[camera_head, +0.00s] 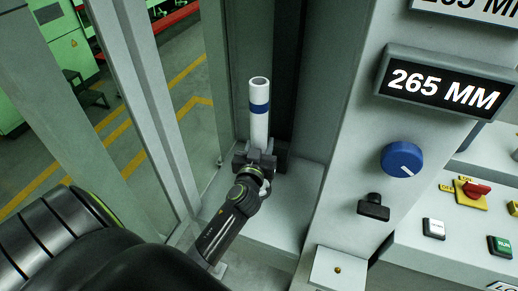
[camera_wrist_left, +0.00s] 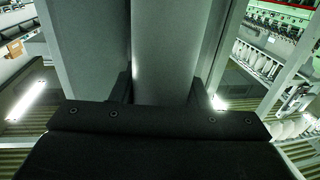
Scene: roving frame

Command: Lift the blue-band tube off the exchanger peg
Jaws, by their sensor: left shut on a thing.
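The blue-band tube (camera_head: 259,126) is white with one blue band around its upper part and an open top end. It stands upright in the recess beside the grey machine panel. My left gripper (camera_head: 261,152) is shut on the tube's lower part. In the left wrist view the tube (camera_wrist_left: 165,45) rises large and grey between the two fingers of the left gripper (camera_wrist_left: 160,90). The exchanger peg is hidden, so I cannot tell whether the tube still sits on it. My right gripper is not in view.
A light ledge (camera_head: 285,205) lies under and around the gripper. Grey upright posts (camera_head: 150,95) stand close on the left.

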